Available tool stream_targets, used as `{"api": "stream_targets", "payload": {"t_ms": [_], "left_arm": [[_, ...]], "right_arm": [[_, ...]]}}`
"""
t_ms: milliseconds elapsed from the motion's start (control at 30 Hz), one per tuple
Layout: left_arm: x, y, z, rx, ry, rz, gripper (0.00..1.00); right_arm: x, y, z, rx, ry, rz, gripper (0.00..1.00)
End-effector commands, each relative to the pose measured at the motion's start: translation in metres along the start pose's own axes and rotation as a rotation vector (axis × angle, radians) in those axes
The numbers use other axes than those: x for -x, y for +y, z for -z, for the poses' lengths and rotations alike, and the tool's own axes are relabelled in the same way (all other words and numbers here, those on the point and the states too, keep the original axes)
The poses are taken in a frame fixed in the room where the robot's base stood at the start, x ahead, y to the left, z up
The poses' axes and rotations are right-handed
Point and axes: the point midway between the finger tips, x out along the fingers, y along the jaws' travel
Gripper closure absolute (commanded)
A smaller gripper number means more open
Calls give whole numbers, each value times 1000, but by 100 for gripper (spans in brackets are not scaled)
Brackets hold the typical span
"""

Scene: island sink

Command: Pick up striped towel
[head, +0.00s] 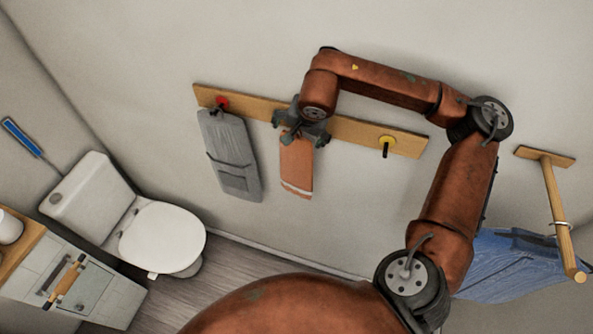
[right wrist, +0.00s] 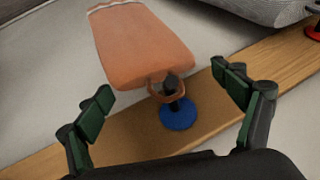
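The striped towel (head: 297,166) is orange with pale stripes near its lower end. It hangs from a wooden wall rail (head: 346,131). In the right wrist view the towel (right wrist: 143,45) hangs by a loop on a hook with a blue base (right wrist: 178,115). My right gripper (head: 302,132) is at the top of the towel. In the right wrist view its fingers (right wrist: 166,88) are spread apart, one on each side of the loop, with nothing held between them. The hook is hidden behind the gripper in the head view. My left gripper is out of view.
A grey towel (head: 230,155) hangs left of the orange one, on a red hook (head: 221,102). A yellow-based hook (head: 387,142) to the right is empty. Blue cloth (head: 510,262) hangs at the right near a wooden bar (head: 558,205). A toilet (head: 160,237) stands at the lower left.

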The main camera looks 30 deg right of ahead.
Motion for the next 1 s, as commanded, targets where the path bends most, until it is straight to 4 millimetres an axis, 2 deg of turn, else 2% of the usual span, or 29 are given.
{"api": "stream_targets", "payload": {"t_ms": [67,833,1000], "left_arm": [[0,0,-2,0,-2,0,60],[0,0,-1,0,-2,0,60],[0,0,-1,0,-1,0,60]], "right_arm": [[0,0,0,0,0,0,18],[0,-1,-1,2,-2,3,71],[-1,-2,-2,3,-3,4,72]]}}
